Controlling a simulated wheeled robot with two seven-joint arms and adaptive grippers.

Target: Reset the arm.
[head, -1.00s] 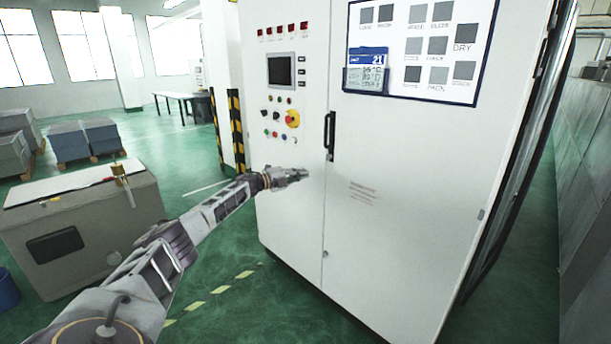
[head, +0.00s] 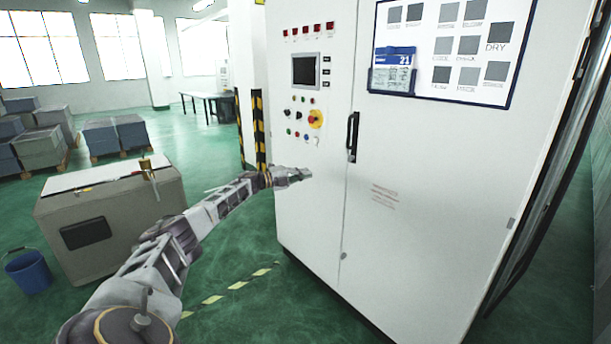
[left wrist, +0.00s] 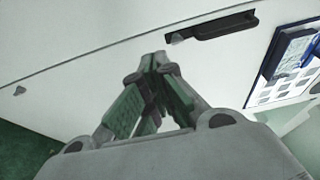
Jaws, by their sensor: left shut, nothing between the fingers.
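My left arm reaches from the lower left of the head view. Its gripper (head: 300,174) is in front of the white control cabinet (head: 400,240), left of and below the black door handle (head: 353,136). In the left wrist view the gripper fingers (left wrist: 155,62) meet at their tips, with nothing between them. The cabinet door fills the background there, with the handle (left wrist: 225,24) just beyond the fingertips to the upper right. I cannot tell the exact gap to the door. My right gripper is in neither view.
A grey box unit (head: 115,222) stands at left beside a blue bucket (head: 28,271). Green floor is open between the box and cabinet.

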